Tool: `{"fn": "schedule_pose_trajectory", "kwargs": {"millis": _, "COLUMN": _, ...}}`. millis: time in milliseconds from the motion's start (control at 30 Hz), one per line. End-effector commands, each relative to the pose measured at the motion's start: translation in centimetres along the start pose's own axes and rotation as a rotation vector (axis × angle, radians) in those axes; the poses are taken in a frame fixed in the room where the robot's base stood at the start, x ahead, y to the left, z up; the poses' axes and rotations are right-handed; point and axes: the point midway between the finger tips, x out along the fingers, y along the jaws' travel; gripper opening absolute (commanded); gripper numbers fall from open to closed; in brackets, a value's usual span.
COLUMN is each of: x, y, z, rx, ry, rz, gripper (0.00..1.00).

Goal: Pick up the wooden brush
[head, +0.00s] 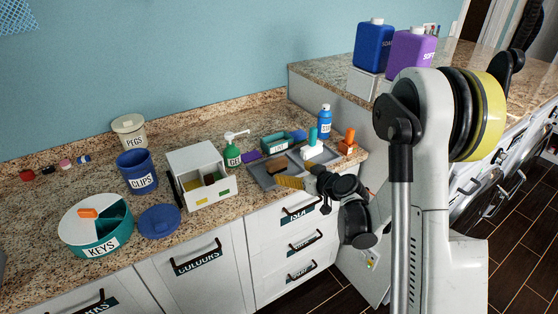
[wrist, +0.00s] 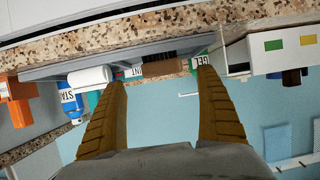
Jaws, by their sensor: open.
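The wooden brush (head: 277,167) is a brown block lying on the grey tray (head: 262,178) near the counter's front edge. In the wrist view, which looks upside down, the brush (wrist: 160,67) shows ahead, in the gap between the fingers. My gripper (head: 280,181) is at the tray's front side, just in front of the brush. In the wrist view my gripper (wrist: 161,80) has its two yellow ribbed fingers spread wide with nothing between them. I cannot tell the exact distance to the brush.
A white drawer box (head: 205,190) and a green pump bottle (head: 232,153) stand left of the tray. A white-and-teal brush (head: 312,150), a blue spray can (head: 324,122) and an orange item (head: 347,141) stand at the right. A teal tin (head: 275,145) is behind.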

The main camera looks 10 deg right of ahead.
Motion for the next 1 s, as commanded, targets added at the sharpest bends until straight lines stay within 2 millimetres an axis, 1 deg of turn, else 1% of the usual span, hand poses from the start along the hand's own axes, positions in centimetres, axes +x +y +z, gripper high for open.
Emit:
{"fn": "schedule_pose_trajectory", "kwargs": {"millis": 300, "x": 4.8, "y": -0.1, "z": 0.1, "rx": -0.002, "ry": -0.001, "rz": -0.002, "gripper": 0.85}}
{"fn": "schedule_pose_trajectory", "kwargs": {"millis": 467, "x": 6.0, "y": -0.1, "z": 0.0, "rx": 0.0, "ry": 0.0, "rz": -0.001, "gripper": 0.85}}
{"fn": "schedule_pose_trajectory", "kwargs": {"millis": 733, "x": 10.1, "y": -0.1, "z": -0.1, "rx": 0.0, "ry": -0.001, "rz": -0.002, "gripper": 0.85}}
{"fn": "schedule_pose_trajectory", "kwargs": {"millis": 800, "x": 10.5, "y": -0.1, "z": -0.2, "rx": 0.0, "ry": -0.001, "rz": -0.001, "gripper": 0.85}}
{"fn": "schedule_pose_trajectory", "kwargs": {"millis": 967, "x": 10.4, "y": -0.1, "z": -0.3, "rx": 0.0, "ry": -0.001, "rz": -0.001, "gripper": 0.85}}
{"fn": "schedule_pose_trajectory", "kwargs": {"millis": 1000, "x": 10.4, "y": -0.1, "z": -0.3, "rx": 0.0, "ry": -0.001, "rz": -0.001, "gripper": 0.79}}
